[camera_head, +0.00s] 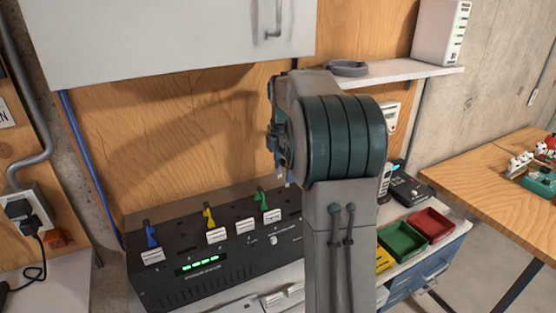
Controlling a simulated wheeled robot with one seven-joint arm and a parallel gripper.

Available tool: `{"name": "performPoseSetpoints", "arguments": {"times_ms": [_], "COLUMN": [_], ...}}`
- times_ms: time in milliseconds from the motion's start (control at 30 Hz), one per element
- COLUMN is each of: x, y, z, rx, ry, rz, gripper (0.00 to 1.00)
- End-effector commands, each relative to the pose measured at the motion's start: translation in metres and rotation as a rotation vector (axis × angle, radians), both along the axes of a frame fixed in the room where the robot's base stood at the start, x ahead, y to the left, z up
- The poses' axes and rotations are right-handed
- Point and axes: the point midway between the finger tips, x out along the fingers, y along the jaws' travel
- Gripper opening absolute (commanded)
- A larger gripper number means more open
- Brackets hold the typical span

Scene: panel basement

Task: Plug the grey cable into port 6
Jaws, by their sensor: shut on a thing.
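A black panel box (165,285) stands on the bench at lower left, with a row of ports along its sloping top. A blue plug (151,234), a yellow plug (209,218) and a green plug (261,198) stand upright in it, near white labels too small to read. My arm covers the right part of the box, so port 6 cannot be made out. I cannot pick out the grey cable.
A white cabinet (170,38) hangs above the box. A shelf (405,74) carries a grey ring (347,68) and a white device (441,32). Green (402,242) and red (431,225) trays sit at right. A wooden table (500,185) stands farther right.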

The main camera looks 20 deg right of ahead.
Motion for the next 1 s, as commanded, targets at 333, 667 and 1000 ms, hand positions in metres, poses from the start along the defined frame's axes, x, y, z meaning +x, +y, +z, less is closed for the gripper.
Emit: {"name": "performPoseSetpoints", "arguments": {"times_ms": [333,667,1000], "x": [0.000,0.001,0.001], "y": [0.002,0.002,0.002], "z": [-0.024,-0.042,-0.041], "rx": [0.000,0.000,0.000], "ry": [0.001,0.000,0.000], "rz": [0.003,0.004,0.004], "gripper": [0.29,0.29,0.29]}}
